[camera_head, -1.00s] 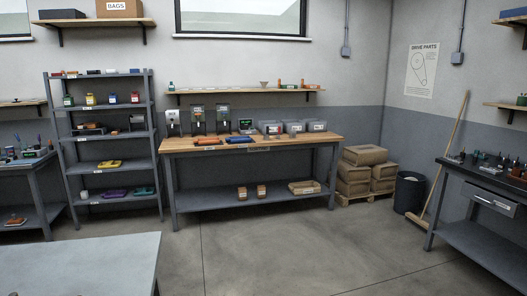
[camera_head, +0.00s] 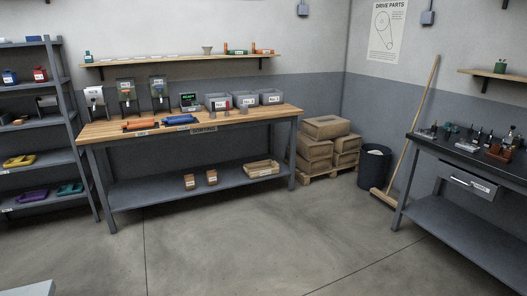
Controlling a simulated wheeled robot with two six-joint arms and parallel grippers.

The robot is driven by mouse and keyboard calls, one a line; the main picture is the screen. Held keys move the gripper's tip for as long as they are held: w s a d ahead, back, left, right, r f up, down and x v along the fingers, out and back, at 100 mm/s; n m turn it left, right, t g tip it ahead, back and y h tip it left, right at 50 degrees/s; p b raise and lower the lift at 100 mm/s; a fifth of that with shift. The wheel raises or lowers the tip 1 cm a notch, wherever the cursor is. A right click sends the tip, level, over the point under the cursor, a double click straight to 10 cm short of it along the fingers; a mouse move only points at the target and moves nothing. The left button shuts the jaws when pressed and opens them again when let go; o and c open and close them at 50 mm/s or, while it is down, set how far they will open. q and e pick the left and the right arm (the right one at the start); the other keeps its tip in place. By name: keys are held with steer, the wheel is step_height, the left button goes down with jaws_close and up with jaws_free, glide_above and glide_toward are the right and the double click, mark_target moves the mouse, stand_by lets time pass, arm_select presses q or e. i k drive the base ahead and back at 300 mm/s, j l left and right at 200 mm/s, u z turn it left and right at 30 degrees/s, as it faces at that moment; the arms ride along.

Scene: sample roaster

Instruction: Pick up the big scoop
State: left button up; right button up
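I cannot pick out the big scoop for sure at this distance. An orange item (camera_head: 141,125) and a longer blue item (camera_head: 179,120) lie side by side near the front edge of the wooden-topped workbench (camera_head: 255,115), left of its middle. Their shapes are too small to name. Small dark and reddish upright things stand in front of the grey bins (camera_head: 270,97) on the same bench. Neither of my grippers is in view.
Clear concrete floor (camera_head: 230,235) lies before the bench. A grey shelf rack (camera_head: 75,130) stands left. A grey table corner (camera_head: 30,288) shows bottom left.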

mark_target(213, 110)
steer(key=i, duration=3.85)
steer(key=i+u, duration=0.15)
steer(key=i, duration=0.4)
steer(key=i+l+u, duration=0.15)
steer(key=i, duration=0.35)
steer(key=i+l+u, duration=0.15)
steer(key=i, duration=0.35)
